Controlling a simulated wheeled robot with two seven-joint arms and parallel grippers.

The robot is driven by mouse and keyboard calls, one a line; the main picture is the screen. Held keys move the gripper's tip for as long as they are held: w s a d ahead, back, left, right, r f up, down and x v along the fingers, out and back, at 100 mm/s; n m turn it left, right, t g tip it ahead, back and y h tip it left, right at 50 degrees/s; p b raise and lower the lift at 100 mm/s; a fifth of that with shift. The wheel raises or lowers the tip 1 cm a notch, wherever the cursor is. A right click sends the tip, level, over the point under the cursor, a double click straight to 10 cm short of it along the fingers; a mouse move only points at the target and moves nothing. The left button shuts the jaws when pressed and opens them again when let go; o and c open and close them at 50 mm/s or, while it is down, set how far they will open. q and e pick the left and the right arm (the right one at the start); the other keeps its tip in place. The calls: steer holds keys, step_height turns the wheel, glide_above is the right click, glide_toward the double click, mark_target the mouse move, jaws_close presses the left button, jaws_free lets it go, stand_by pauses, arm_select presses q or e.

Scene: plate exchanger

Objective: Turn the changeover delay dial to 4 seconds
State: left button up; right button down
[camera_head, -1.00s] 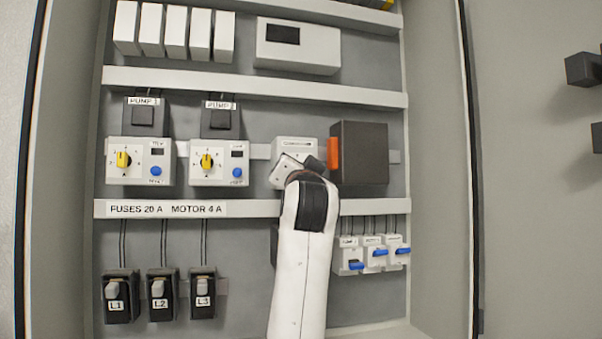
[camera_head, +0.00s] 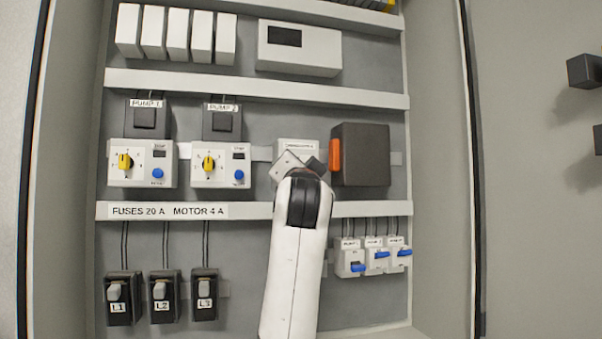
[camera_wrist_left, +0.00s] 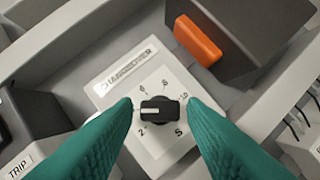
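The changeover module (camera_wrist_left: 128,72) is a white box with a numbered scale, partly hidden behind my left arm in the head view (camera_head: 298,146). Its black changeover dial (camera_wrist_left: 160,110) has a white line pointing left, between the 2 and the 6; the mark at that spot is hidden or unclear beside the fingertip. My left gripper (camera_wrist_left: 161,104) has its two green fingers on either side of the dial, with narrow gaps visible, so it looks open around the knob. In the head view my left wrist hides the dial and fingertips. My right gripper is not in view.
An orange part (camera_head: 335,156) on a dark box (camera_head: 362,154) stands close right of the module. Two pump units with yellow knobs (camera_head: 125,161) are to the left. Small breakers with blue levers (camera_head: 376,255) are below right. A white rail (camera_head: 150,210) runs beneath.

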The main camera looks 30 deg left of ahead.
arm_select(q)
steer(key=shift+o, duration=0.6)
steer(key=shift+d, duration=0.1)
steer(key=b+v, duration=0.6)
steer(key=v, duration=0.6)
steer(key=shift+b, duration=0.35)
